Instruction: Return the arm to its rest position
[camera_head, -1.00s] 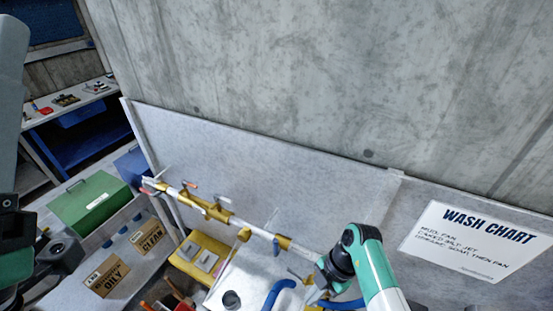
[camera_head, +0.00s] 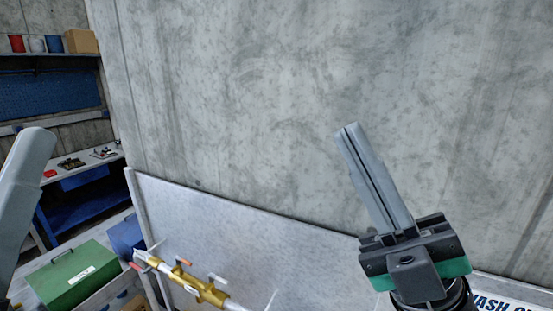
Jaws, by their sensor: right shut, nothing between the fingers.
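My right gripper (camera_head: 349,130) is raised at the right of the head view, in front of the concrete wall. Its two long grey fingers point up and slightly left, lie together and hold nothing. The black and teal wrist shows below the fingers, and the rest of that arm is cut off by the bottom edge. At the far left a grey part of my left side stands upright. I cannot make out the fingertips of the left gripper.
A brass pipe with valves (camera_head: 206,291) runs along the light splash panel (camera_head: 240,230) at the bottom. A green box (camera_head: 73,277) stands lower left. A blue workbench (camera_head: 85,205) and shelf (camera_head: 45,53) are behind. The wash chart (camera_head: 505,304) is mostly cut off.

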